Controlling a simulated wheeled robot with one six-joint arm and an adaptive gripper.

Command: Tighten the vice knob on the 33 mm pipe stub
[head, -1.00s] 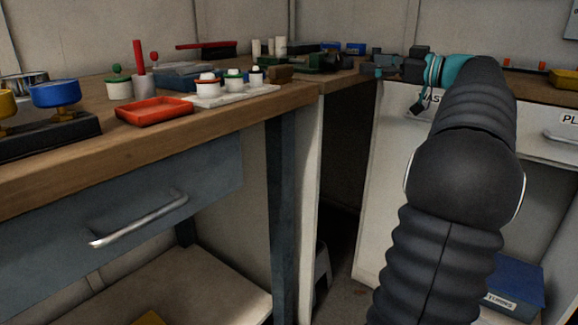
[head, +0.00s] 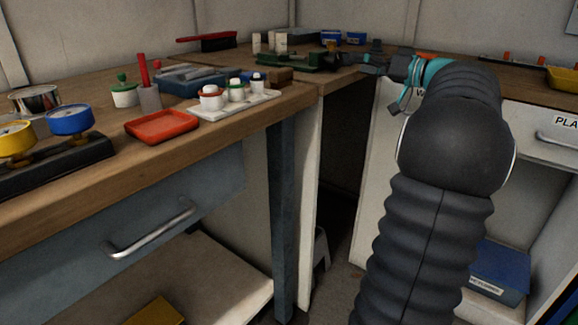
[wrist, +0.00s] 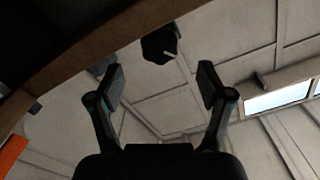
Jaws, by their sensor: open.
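A dark green vice (head: 284,61) sits on the wooden bench near the back corner in the head view. My gripper (head: 362,58) is just to its right, small and partly overlapped by my own arm. In the wrist view my gripper (wrist: 160,85) is open, its two dark fingers apart with nothing between the pads. A dark, blocky knob-like piece (wrist: 158,44) with a pale pin shows just beyond the fingertips, roughly centred. I cannot tell for sure that it is the vice knob. I cannot make out the 33 mm pipe stub.
Pale cylinders (head: 257,42) and blue boxes (head: 355,38) stand behind the vice. A brown block (head: 280,76), a white rack with capped jars (head: 238,105) and a red tray (head: 162,126) lie left along the bench (head: 150,160). An orange piece (wrist: 12,155) edges the wrist view.

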